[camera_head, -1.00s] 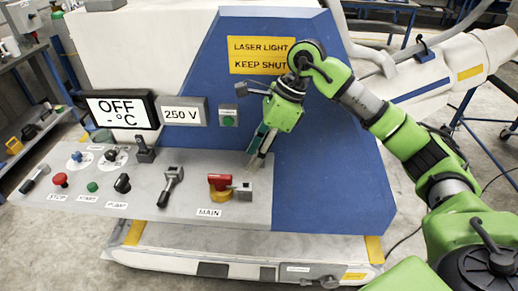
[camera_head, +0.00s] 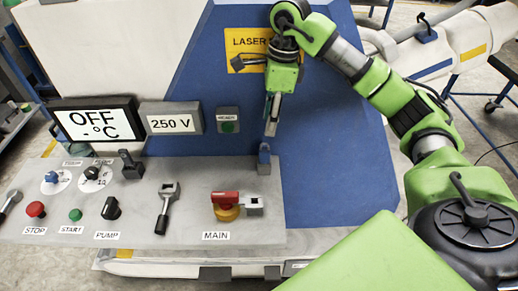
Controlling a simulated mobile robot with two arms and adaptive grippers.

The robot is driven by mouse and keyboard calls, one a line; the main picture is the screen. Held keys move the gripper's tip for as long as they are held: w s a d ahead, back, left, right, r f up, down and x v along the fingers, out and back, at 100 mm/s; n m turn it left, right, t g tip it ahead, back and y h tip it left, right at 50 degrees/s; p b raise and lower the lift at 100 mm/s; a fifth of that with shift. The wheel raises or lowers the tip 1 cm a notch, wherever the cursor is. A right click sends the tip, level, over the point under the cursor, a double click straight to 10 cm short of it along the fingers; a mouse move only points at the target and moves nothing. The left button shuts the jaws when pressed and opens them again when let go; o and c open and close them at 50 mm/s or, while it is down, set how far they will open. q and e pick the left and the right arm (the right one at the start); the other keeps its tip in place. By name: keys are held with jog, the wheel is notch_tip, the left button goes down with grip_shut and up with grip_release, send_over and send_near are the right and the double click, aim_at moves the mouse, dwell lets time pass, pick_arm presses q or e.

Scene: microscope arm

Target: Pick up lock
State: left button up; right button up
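A small blue block with a grey lower part (camera_head: 264,158) stands at the back right edge of the grey control panel and looks like the lock. My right gripper (camera_head: 271,126) points down just above it, in front of the blue housing. A small gap shows between the fingertips and the block. The fingers are seen nearly edge-on, so their opening is unclear. A grey metal piece (camera_head: 255,205) sits beside the red and yellow MAIN switch (camera_head: 226,205). My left gripper is not in view.
The grey panel (camera_head: 190,232) carries a red STOP button (camera_head: 36,209), a green START button (camera_head: 75,214), a black PUMP knob (camera_head: 111,208) and a grey lever (camera_head: 165,205). Displays (camera_head: 97,122) stand behind. The blue housing (camera_head: 330,150) rises behind my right gripper.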

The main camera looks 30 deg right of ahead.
jog(key=p, duration=0.1)
send_over(265, 150)
jog(key=f, duration=0.5)
jog(key=shift+s+d+f, duration=0.3)
jog(key=shift+s, duration=0.1)
jog(key=shift+w+f, duration=0.2)
jog(key=shift+f, duration=0.15)
jog(key=shift+w+a+f+p, duration=0.15)
jog(key=shift+w+f+p, duration=0.05)
jog(key=shift+f+p, duration=0.95)
notch_tip(265, 150, down, 2)
jog(key=shift+w+a+f+p, duration=0.1)
jog(key=shift+p, duration=0.4)
jog(key=shift+f, duration=0.3)
jog(key=shift+w+f, duration=0.1)
jog(key=shift+f, duration=0.05)
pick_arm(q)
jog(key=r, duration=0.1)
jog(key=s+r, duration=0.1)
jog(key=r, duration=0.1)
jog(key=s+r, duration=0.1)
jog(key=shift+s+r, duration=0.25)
pick_arm(e)
grip_shut()
